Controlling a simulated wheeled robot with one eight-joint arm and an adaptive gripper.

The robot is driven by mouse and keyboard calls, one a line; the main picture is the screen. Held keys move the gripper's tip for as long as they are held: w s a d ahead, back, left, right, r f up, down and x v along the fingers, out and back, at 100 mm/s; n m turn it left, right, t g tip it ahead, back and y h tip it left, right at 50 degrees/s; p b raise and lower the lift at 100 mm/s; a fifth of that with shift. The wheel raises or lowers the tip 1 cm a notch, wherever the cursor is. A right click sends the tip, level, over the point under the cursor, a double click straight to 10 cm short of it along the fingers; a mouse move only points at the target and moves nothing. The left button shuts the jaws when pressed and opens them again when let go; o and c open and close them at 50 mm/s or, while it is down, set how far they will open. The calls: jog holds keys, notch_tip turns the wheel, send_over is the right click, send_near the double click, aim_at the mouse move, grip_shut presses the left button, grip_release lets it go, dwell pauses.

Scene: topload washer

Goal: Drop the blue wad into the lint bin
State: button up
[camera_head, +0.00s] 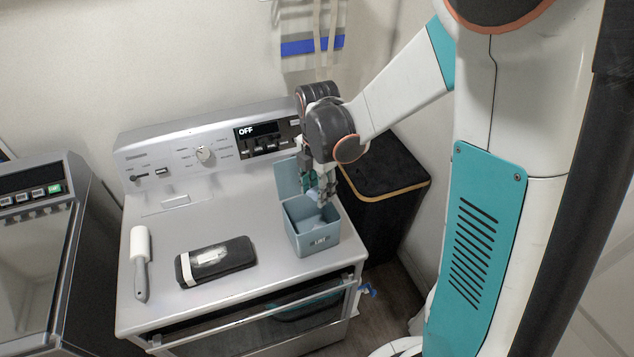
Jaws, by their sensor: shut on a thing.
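My gripper (320,195) points down over the bin's opening. It is shut on the blue wad (314,196), a small pale blue lump at the fingertips. The fingers partly hide the wad. I cannot tell whether it is above or just inside the rim. Something pale shows inside the bin.
On the washer top (190,230) lie a white lint roller (140,262) and a dark case with a white strap (216,261). The control panel (215,148) rises behind. A black hamper (383,185) stands to the right. Another appliance (35,250) is at the left.

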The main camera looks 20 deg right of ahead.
notch_tip(320, 180, down, 5)
jog(key=b, duration=0.3)
jog(key=shift+f, duration=0.2)
jog(key=o, duration=0.8)
notch_tip(320, 180, up, 12)
jog(key=shift+r, duration=0.1)
dwell(0.4)
